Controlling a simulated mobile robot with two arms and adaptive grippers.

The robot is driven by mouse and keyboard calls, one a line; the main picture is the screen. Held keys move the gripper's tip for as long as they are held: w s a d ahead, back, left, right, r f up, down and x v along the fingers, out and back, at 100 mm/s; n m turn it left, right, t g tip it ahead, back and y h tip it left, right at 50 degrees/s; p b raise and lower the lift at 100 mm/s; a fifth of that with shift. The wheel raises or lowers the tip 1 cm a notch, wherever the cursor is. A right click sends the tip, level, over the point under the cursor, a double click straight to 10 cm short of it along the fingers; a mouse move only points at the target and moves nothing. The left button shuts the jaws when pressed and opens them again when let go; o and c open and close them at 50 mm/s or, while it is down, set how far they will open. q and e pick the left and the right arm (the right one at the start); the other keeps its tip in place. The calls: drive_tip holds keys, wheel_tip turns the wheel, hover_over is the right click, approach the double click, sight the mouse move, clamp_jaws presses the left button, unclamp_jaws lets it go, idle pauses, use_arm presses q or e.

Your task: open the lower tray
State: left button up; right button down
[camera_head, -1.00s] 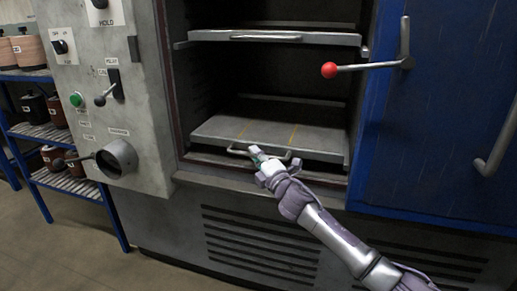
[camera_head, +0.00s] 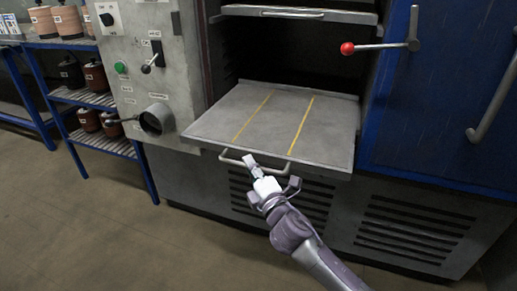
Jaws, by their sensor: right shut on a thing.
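The lower tray (camera_head: 272,118) is a grey metal shelf with two yellow lines, sticking well out of the oven's opening. Its bar handle (camera_head: 232,161) runs along the front edge. My right gripper (camera_head: 253,166) is shut on this handle near its middle; the fingertips partly hide the bar. The upper tray (camera_head: 300,13) sits inside the cabinet above, with its own handle. My left gripper is not in view.
The blue door (camera_head: 440,110) stands open at the right, with a red-knobbed lever (camera_head: 347,48) reaching in front of the opening. A grey control panel (camera_head: 135,65) with a round port stands left. Blue shelves (camera_head: 90,95) hold several pots. Floor at front left is clear.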

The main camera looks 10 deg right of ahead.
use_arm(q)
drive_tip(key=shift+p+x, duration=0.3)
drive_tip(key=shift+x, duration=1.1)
use_arm(e)
drive_tip(key=shift+s+a, duration=0.5)
drive_tip(key=shift+s, duration=0.25)
drive_tip(key=shift+s+a, duration=0.5)
drive_tip(key=shift+s, duration=0.3)
drive_tip(key=shift+s+a, duration=0.5)
drive_tip(key=shift+s, duration=0.25)
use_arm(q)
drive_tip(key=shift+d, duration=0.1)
use_arm(e)
drive_tip(key=c, duration=1.2)
unclamp_jaws()
drive_tip(key=v, duration=1.2)
